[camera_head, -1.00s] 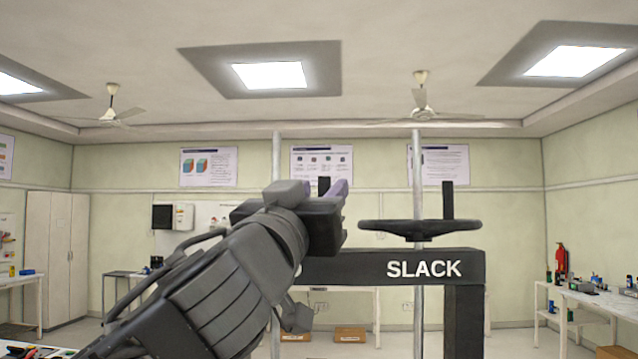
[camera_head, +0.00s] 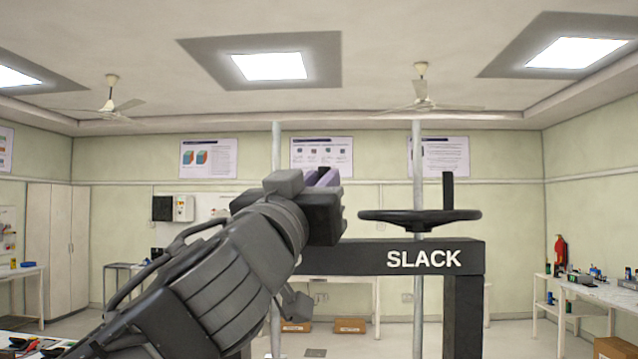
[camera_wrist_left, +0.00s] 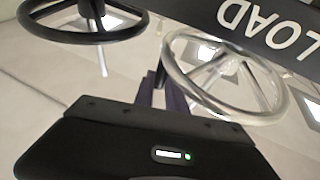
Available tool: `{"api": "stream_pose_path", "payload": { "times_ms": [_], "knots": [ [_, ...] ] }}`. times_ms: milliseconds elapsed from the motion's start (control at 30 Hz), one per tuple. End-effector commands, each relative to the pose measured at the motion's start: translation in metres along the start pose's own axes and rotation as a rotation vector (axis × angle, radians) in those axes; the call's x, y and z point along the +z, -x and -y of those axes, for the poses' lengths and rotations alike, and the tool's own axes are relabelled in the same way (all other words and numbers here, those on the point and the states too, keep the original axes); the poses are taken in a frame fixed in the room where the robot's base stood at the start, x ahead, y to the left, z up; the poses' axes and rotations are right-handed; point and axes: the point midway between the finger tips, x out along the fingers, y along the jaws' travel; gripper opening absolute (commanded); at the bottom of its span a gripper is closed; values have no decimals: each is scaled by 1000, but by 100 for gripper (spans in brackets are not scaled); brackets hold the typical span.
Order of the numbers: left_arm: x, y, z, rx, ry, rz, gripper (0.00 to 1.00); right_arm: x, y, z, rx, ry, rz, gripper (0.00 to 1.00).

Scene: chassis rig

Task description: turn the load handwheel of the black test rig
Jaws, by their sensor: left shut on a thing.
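The black test rig (camera_head: 345,259) stands ahead of me. A black handwheel (camera_head: 420,216) sits above its "SLACK" label; it also shows at the top left of the left wrist view (camera_wrist_left: 65,37). A silvery spoked handwheel (camera_wrist_left: 265,75) beside the "LOAD" lettering (camera_wrist_left: 265,22) is the load handwheel; my left arm hides it in the head view. My left gripper (camera_head: 325,178) is at the rig's left part, and its purple fingers (camera_wrist_left: 162,92) are shut on the load handwheel's rim. The exact contact is partly hidden. My right gripper is not in view.
Two upright metal poles (camera_head: 417,165) rise at the rig. A dark post (camera_head: 448,191) stands by the black handwheel. Benches with small items stand at the right (camera_head: 590,290) and far left. Cardboard boxes (camera_head: 349,326) lie on the floor behind the rig.

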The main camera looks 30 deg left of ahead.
Motion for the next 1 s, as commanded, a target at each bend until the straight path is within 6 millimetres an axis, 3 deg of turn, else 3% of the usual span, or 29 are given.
{"api": "stream_pose_path", "payload": {
  "times_ms": [867,1000],
  "knots": [
    [0,0,0,0,0,0,0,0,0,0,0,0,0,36],
    [4,-1,-2,-27,-17,-2,0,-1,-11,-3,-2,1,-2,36]
  ]
}}
